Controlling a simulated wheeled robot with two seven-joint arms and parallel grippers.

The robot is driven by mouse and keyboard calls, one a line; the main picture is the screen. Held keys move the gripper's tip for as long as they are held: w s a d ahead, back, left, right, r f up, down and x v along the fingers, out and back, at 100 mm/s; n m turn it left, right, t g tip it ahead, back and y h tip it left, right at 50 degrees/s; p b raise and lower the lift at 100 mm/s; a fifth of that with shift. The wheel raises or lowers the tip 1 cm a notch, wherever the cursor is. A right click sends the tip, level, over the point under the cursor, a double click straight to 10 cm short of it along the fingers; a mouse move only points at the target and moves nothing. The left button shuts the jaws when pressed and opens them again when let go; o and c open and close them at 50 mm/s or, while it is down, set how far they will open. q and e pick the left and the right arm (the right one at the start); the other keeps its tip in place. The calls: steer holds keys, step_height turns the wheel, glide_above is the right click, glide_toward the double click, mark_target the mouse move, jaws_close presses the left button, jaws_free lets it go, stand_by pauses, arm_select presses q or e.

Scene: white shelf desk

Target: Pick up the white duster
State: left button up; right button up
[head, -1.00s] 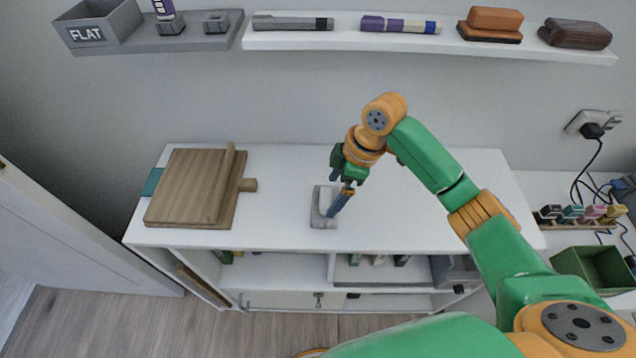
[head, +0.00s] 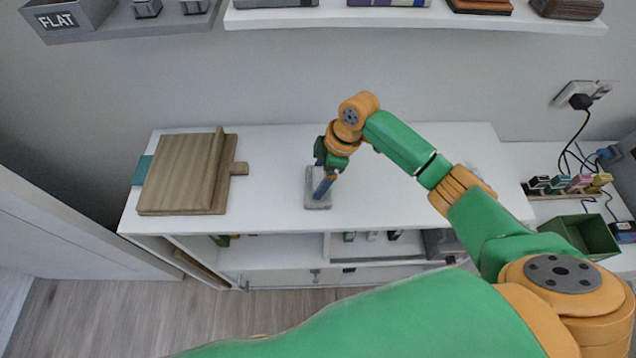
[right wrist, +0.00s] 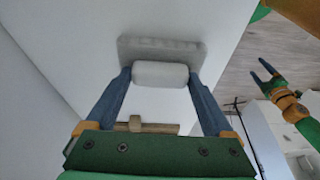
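The white duster, a pale grey-white block with a rounded grip on top, lies on the white desk top (head: 400,200). In the head view the duster (head: 318,204) is partly hidden by my right gripper (head: 325,186). In the right wrist view the duster (right wrist: 160,74) sits between the two blue fingertips of my right gripper (right wrist: 160,82). The fingers are apart, one at each end of the grip, with little or no gap; firm contact cannot be told. My left gripper (right wrist: 264,72) shows at the right of the right wrist view, its fingers apart and empty.
A wooden board (head: 180,175) lies left of the duster on the desk. A wall shelf (head: 420,18) with markers and erasers is above. A green bin (head: 583,236) stands at right. The desk top right of the duster is mostly clear.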

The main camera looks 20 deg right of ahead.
mark_target(314, 177)
steer(key=shift+c, duration=0.5)
steer(key=shift+w+r, duration=0.1)
steer(key=shift+r, duration=0.1)
step_height(314, 177, up, 3)
steer(key=shift+f+b, duration=0.1)
steer(key=shift+b, duration=0.35)
steer(key=s+r, duration=0.1)
steer(key=s+a+r, duration=0.1)
steer(key=r, duration=0.1)
steer(key=s+r, duration=0.1)
steer(key=shift+s+a+r, duration=0.2)
steer(key=shift+a, duration=0.1)
steer(key=s+a+r, duration=0.4)
steer(key=s+r, duration=0.1)
steer(key=s, duration=0.4)
steer(key=shift+s+a+r+p, duration=0.2)
steer(key=shift+s+p, duration=0.05)
steer(key=shift+p, duration=0.1)
